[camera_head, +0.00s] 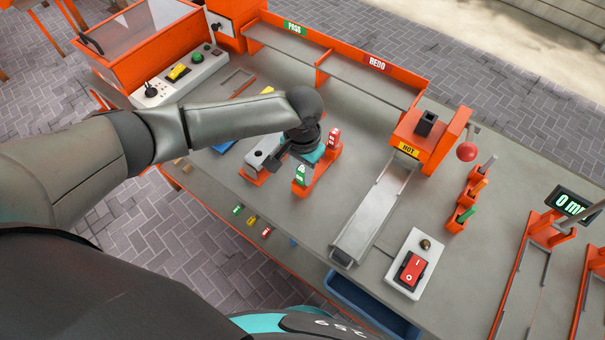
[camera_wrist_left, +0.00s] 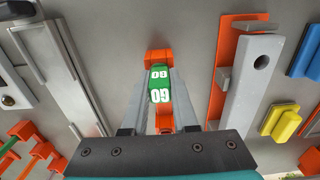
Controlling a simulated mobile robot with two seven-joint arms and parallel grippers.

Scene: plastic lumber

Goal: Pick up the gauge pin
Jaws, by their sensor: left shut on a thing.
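An orange stand (camera_head: 322,168) on the bench has a green end piece (camera_head: 300,175) with white lettering and a red end piece (camera_head: 333,138). My left gripper (camera_head: 303,152) is low over this stand, between the two end pieces; its fingertips are hard to see in the head view. In the left wrist view, my left gripper's fingers (camera_wrist_left: 160,88) are closed in on both sides of a green block (camera_wrist_left: 159,84) with white lettering, which I take as part of the gauge pin. Orange shows behind and below it. The pin's shaft is hidden. My right gripper is not in view.
A metal chute (camera_head: 372,215) runs down from an orange press-like unit (camera_head: 428,138) to the right. A red switch box (camera_head: 411,270) stands at the front. PASS and REDO bins (camera_head: 322,68) line the back. Small colored pieces (camera_head: 251,220) lie near the front edge.

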